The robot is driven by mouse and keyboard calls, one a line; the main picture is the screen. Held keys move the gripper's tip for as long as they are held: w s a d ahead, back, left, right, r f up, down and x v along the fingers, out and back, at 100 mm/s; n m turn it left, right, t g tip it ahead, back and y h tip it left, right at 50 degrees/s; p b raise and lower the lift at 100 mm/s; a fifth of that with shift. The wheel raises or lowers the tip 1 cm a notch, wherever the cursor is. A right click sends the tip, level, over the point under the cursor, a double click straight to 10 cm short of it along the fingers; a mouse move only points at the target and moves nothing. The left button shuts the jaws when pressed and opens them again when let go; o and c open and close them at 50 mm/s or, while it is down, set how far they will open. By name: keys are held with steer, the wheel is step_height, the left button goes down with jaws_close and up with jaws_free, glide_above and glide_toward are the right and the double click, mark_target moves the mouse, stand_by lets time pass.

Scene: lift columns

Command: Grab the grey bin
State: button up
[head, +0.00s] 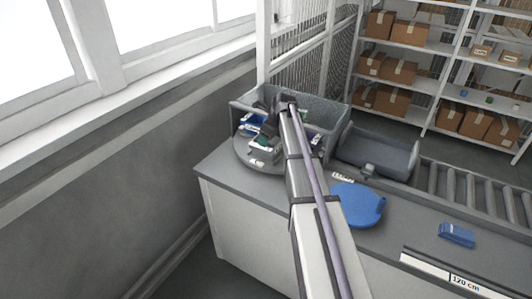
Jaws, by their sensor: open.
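A grey bin (322,108) stands at the far left end of the grey counter, on a round grey base. Several small blue, white and green items (252,124) show inside it. My arm reaches up the middle of the head view and covers part of the bin. My gripper (268,126) is at the arm's far end, over the bin, and is open. Its fingertips are small and dark, and I cannot tell whether they touch the bin or its contents.
A shallow grey tray (376,152) stands right of the bin, near a roller conveyor (455,190). A blue round disc (358,204) and a blue item (457,235) lie on the counter (405,224). A mesh fence (305,60) rises behind; shelves of cardboard boxes (390,68) stand beyond.

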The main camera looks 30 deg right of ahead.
mark_target(261, 150)
steer(key=b+x, duration=0.1)
steer(key=x, duration=0.2)
steer(key=shift+s+d, duration=0.2)
steer(key=shift+w+a+f, duration=0.1)
steer(key=shift+w+a, duration=0.05)
steer(key=shift+w, duration=0.05)
steer(key=b+x, duration=0.5)
steer(key=shift+f, duration=0.2)
steer(key=shift+r, duration=0.25)
jaws_close()
